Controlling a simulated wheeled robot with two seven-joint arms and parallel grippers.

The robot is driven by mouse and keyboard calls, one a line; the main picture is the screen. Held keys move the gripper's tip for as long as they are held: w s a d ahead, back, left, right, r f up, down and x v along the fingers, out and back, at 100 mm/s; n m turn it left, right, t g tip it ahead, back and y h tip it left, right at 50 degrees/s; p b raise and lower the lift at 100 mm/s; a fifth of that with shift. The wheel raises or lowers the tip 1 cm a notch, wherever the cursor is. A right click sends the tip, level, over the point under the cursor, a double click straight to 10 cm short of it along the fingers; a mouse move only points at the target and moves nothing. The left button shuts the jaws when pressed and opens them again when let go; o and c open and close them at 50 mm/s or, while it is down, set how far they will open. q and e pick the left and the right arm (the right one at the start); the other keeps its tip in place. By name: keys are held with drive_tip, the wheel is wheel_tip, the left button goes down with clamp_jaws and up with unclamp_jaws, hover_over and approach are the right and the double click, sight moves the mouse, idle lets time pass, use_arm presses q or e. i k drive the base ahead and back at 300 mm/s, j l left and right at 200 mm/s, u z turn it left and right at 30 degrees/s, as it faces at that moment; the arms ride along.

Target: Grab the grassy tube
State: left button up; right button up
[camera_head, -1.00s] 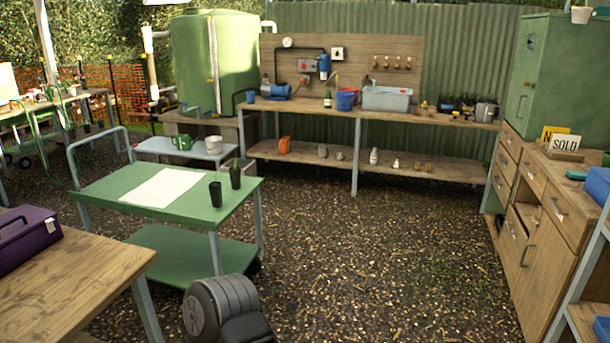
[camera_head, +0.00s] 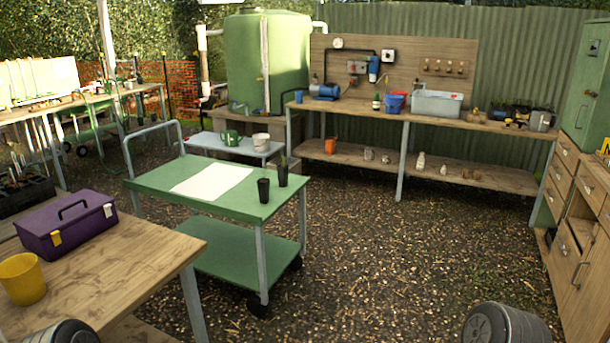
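Two dark tubes stand upright near the right end of the green trolley top (camera_head: 150,190). The rear tube (camera_head: 283,177) has a little green growth showing at its top, like grass. The nearer tube (camera_head: 263,190) shows no growth above its rim. A white sheet (camera_head: 212,181) lies beside them on the trolley. Dark rounded parts of my own arms show at the bottom left and bottom right edges. Neither gripper's fingers are in the picture, and nothing of mine is near the tubes.
A wooden table (camera_head: 130,262) at the front left holds a purple toolbox (camera_head: 68,226) and a yellow pot (camera_head: 22,279). Gravel floor (camera_head: 370,260) is open right of the trolley. A long workbench (camera_head: 400,112) stands behind, wooden drawers (camera_head: 572,215) at right.

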sight(283, 169)
drive_tip(key=i+l+z, duration=0.4)
drive_tip(key=i, duration=0.45)
drive_tip(key=i+z, duration=0.35)
drive_tip(key=i, duration=0.5)
drive_tip(key=i+u, duration=0.1)
drive_tip(key=i, duration=0.4)
drive_tip(key=i+l+u, duration=0.1)
drive_tip(key=i, duration=0.45)
drive_tip(key=i+l+u, duration=0.1)
drive_tip(key=i, duration=0.4)
drive_tip(key=i+l+u, duration=0.1)
drive_tip(key=i, duration=0.4)
drive_tip(key=i+l+u, duration=0.25)
drive_tip(key=i+u, duration=0.15)
drive_tip(key=i+l+u, duration=0.75)
